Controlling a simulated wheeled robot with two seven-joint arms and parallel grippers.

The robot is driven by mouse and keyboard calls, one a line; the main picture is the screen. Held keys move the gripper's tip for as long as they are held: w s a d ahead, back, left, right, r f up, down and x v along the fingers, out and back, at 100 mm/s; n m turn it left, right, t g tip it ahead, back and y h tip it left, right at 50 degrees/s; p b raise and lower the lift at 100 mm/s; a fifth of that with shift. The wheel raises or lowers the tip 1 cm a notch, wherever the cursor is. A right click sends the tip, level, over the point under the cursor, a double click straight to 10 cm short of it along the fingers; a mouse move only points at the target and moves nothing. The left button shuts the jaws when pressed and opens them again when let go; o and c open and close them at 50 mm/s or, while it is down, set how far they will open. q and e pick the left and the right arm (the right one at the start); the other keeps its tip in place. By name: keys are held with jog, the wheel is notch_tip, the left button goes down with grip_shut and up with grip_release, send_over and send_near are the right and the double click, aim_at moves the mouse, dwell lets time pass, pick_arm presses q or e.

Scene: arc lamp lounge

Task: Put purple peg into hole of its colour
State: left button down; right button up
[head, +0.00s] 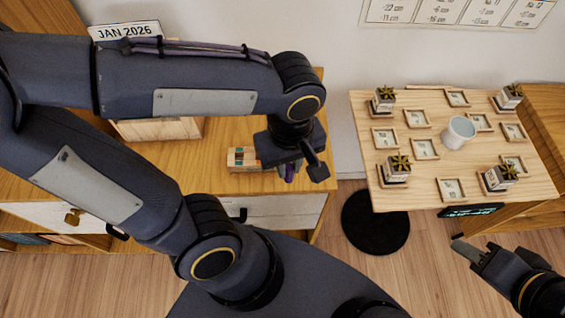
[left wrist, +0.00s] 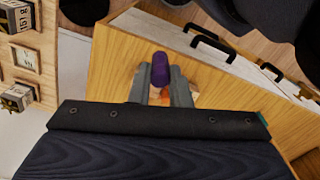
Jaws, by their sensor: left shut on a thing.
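My left gripper (head: 300,172) is shut on the purple peg (left wrist: 160,70), which shows between its fingertips in the left wrist view. In the head view only a bit of the purple peg (head: 289,173) shows below the gripper. A small wooden block with coloured patches (head: 242,157) lies on the wooden cabinet top just left of the gripper. The gripper hides part of it, and I cannot make out its holes. My right gripper (head: 474,252) is at the lower right, far from the peg; its opening cannot be told.
The cabinet top (head: 232,131) carries the block, with drawers and dark handles (left wrist: 209,43) on its front. A light wooden table (head: 452,98) at right holds a white cup (head: 459,132), small plant pots and square frames. A round black stool seat (head: 376,221) stands between.

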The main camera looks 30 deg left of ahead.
pick_arm(q)
jog(key=shift+n, duration=0.5)
jog(key=w+a+f, duration=0.2)
jog(key=w+f, duration=0.1)
jog(key=w+a+f, duration=0.5)
jog(key=w+f, duration=0.2)
jog(key=shift+a, duration=0.3)
jog(key=shift+w+f, duration=0.1)
jog(key=shift+f, duration=1.45)
jog(key=shift+f, duration=0.25)
jog(key=c, duration=1.3)
grip_release()
jog(key=shift+r, duration=0.1)
jog(key=shift+c, duration=0.2)
